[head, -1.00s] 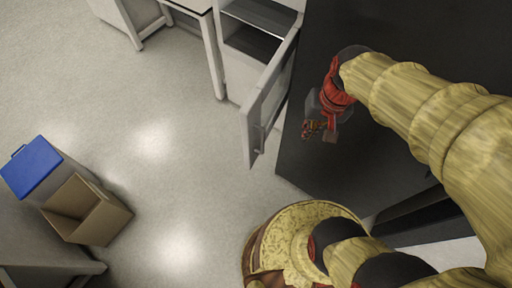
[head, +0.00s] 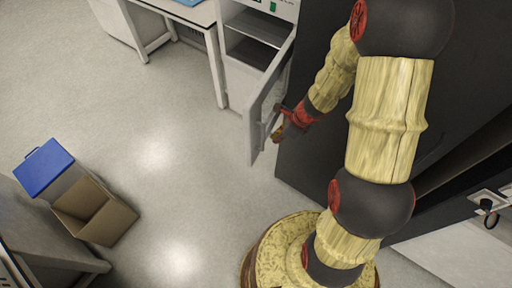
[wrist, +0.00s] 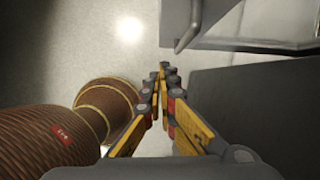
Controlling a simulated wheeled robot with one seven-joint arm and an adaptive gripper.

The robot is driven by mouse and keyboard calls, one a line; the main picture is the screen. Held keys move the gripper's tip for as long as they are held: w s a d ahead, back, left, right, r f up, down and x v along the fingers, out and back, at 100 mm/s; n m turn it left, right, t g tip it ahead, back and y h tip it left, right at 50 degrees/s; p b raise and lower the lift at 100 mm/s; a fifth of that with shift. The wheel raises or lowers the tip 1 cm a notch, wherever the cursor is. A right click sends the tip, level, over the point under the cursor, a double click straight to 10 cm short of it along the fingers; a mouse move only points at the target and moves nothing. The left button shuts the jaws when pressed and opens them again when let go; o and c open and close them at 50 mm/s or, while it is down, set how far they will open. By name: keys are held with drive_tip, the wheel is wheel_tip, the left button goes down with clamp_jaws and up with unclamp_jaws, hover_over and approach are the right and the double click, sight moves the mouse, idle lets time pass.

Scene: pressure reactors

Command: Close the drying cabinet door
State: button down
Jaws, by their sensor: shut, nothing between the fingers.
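The drying cabinet (head: 240,82) stands at the top middle of the head view, with dark shelves showing inside. Its pale door (head: 258,112) is swung wide open toward me. My gripper (head: 277,136) is beside the lower, free end of the door; I cannot tell from the head view whether it touches. In the wrist view the fingers of my gripper (wrist: 163,70) are shut with nothing between them. The door (wrist: 225,22) shows at the top there, with a grey bar handle (wrist: 188,30) just ahead and right of the fingertips.
A tall black cabinet (head: 310,160) stands right of the door, close to my arm; its dark side (wrist: 260,105) fills the right of the wrist view. A white table (head: 180,15) is left of the drying cabinet. A blue-lidded bin (head: 45,168) and an open cardboard box (head: 95,212) stand at left. The floor between is clear.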

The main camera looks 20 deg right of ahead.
drive_tip(key=w+a+f+m+b, duration=0.1)
drive_tip(key=w+a+f+b, duration=0.3)
drive_tip(key=f, duration=0.5)
drive_tip(key=shift+w+a+f+b, duration=0.2)
drive_tip(key=shift+w+a+b, duration=0.1)
drive_tip(key=shift+w+a, duration=0.4)
drive_tip(key=shift+w, duration=0.15)
